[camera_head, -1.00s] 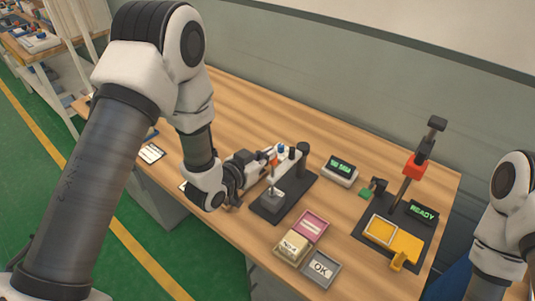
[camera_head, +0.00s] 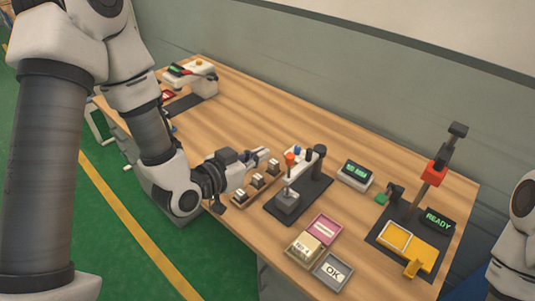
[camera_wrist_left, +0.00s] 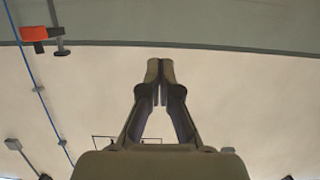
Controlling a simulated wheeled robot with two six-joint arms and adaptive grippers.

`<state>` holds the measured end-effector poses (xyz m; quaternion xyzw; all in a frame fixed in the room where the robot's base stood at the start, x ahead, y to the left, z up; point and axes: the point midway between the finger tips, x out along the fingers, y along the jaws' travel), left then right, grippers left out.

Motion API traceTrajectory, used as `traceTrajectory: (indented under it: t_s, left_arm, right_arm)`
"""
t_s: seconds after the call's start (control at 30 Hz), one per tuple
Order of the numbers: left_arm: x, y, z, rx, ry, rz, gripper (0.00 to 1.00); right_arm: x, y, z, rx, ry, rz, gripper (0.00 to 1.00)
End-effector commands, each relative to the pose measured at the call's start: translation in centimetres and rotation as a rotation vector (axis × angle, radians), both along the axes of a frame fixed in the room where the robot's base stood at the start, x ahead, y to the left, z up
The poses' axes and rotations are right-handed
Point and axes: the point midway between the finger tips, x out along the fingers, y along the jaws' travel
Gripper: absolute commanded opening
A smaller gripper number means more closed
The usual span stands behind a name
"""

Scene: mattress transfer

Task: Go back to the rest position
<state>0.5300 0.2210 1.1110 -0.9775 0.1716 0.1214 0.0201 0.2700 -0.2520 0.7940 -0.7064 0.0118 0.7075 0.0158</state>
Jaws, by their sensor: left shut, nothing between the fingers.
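My left arm comes in from the left in the head view. Its gripper (camera_head: 264,154) is level above the wooden table, pointing right, near a black-based device with a white arm (camera_head: 291,184). The wrist view shows the same gripper (camera_wrist_left: 160,72) with its fingers together, nothing between them, against a pale wall or ceiling. Part of my right arm (camera_head: 518,235) shows at the right edge; its gripper is out of view.
Several small pieces stand in a wooden holder (camera_head: 256,184) below my left gripper. Pink (camera_head: 323,226) and grey OK (camera_head: 333,271) trays lie at the front. A display (camera_head: 355,175) and a red-headed stand (camera_head: 432,175) are right. The table's back middle is clear.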

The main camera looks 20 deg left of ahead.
Motion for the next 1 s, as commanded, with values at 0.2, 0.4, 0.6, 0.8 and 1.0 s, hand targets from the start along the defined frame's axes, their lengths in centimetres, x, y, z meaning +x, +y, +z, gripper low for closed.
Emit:
traceTrajectory:
  t_s: [0.2, 0.4, 0.6, 0.8, 1.0]
  left_arm:
    - [0.0, 0.0, 0.0, 0.001, 0.0, 0.0, 0.0]
    - [0.0, 0.0, -0.4, 0.001, 0.007, 0.0, 0.0]
    - [-2.9, -1.0, -9.7, 0.036, 0.192, -0.03, 0.0]
    - [-11.8, -0.5, -25.2, 0.144, 0.642, 0.003, 0.0]
    - [-23.0, 2.1, -33.9, 0.227, 1.136, 0.171, 0.0]
  right_arm:
    - [0.0, 0.0, 0.1, 0.0, 0.0, 0.0, 0.4]
    - [0.0, 0.0, 0.0, 0.0, 0.0, 0.0, 0.4]
    - [0.0, 0.0, -0.9, 0.0, 0.0, 0.0, 0.4]
    - [0.0, 0.0, -1.9, 0.0, 0.0, 0.0, 0.4]
    - [0.0, 0.0, -2.3, 0.0, 0.0, 0.0, 0.4]
